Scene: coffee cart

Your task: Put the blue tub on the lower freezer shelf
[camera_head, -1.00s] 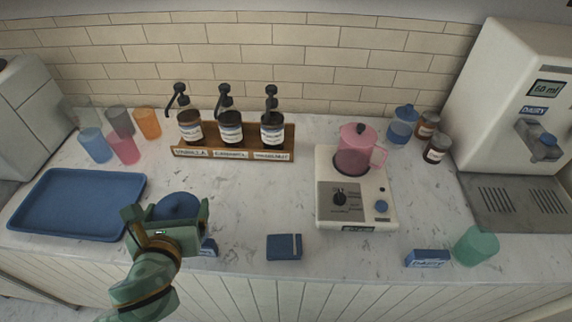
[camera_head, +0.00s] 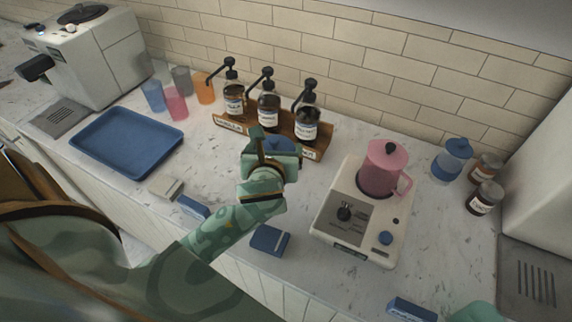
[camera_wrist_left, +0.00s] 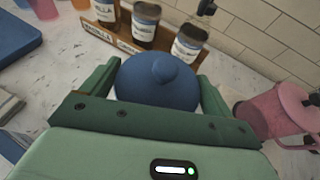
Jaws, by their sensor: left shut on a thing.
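The blue tub (camera_wrist_left: 158,80) has a round lid with a knob. It sits between the two fingers of my left gripper (camera_wrist_left: 158,88), which is shut on it. In the head view my left gripper (camera_head: 272,152) is over the counter in front of the syrup rack, and only part of the tub (camera_head: 279,144) shows behind it. I cannot tell whether the tub touches the counter. No freezer shelf shows in these frames.
A wooden rack (camera_head: 232,125) of syrup bottles stands just behind the tub. A blue tray (camera_head: 127,172) lies at the left.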

